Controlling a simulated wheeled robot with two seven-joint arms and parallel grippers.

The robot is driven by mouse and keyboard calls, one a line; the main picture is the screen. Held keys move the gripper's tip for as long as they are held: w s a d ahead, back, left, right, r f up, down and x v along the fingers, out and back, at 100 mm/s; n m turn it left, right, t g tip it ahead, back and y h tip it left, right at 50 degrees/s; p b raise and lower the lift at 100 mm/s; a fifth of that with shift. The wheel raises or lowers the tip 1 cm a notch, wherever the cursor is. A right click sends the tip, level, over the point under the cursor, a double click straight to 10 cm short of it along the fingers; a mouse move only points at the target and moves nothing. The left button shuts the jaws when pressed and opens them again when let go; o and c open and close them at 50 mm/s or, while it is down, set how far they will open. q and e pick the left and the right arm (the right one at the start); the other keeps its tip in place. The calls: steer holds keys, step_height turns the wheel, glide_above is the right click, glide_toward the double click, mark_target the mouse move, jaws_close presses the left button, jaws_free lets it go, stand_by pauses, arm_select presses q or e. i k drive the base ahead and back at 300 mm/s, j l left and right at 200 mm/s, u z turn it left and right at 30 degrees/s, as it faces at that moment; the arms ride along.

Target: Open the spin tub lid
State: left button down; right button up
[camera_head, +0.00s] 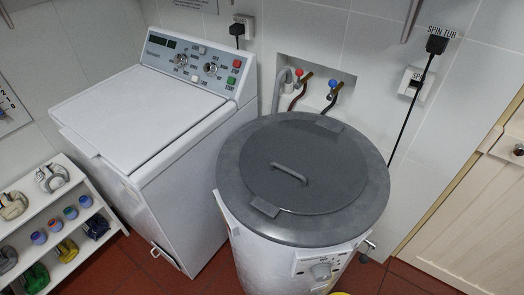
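The spin tub (290,262) is a white round drum standing on the floor right of centre. Its dark grey round lid (325,165) lies flat on top and is shut. A lighter grey bar handle (289,173) crosses the lid near its middle. A small flat tab (265,206) sits at the lid's front edge and another piece (329,124) at its back edge. A control knob (321,271) shows on the tub's front. Neither of my grippers is in view.
A white top-loading washing machine (140,118) stands close to the tub's left. A shelf with bottles (50,215) is at the far left. A labelled wall socket (411,83) with a black cord is behind right. A wooden cabinet (480,205) stands at right.

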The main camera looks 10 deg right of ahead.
mark_target(319, 169)
steer(key=i+j+z, duration=0.15)
steer(key=j+z, duration=0.25)
steer(key=i+j+z, duration=0.1)
steer(key=z, duration=0.25)
steer(key=j+z, duration=0.4)
steer(key=z, duration=0.25)
steer(key=i+j, duration=0.05)
